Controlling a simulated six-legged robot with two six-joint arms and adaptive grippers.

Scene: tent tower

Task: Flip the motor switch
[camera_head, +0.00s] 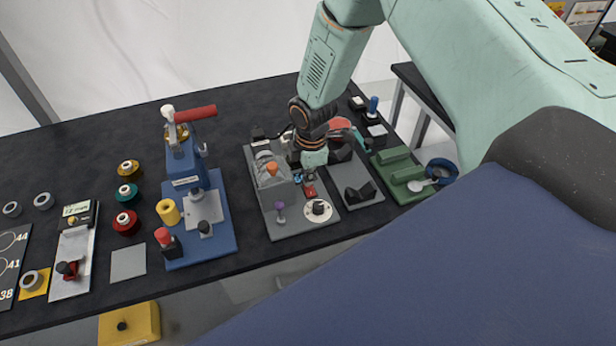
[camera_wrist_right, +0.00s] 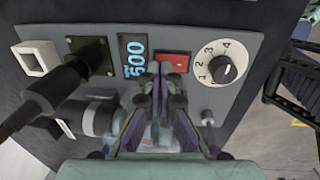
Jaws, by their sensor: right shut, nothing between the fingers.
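The red switch (camera_head: 310,190) is on the grey machine panel (camera_head: 292,222), between a blue-digit display and a round dial. It also shows in the right wrist view (camera_wrist_right: 174,62), where the display (camera_wrist_right: 134,58) reads 500. My right gripper (camera_wrist_right: 160,78) is shut and empty, with its fingertips right beside the red switch. I cannot tell whether they touch it. In the head view my right gripper (camera_head: 312,172) comes down from above over the panel and hides part of it. My left gripper is not in view.
The numbered dial (camera_wrist_right: 226,70) is to the right of the switch. A blue press (camera_head: 215,250) stands to the left and a green block stand (camera_head: 400,172) to the right.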

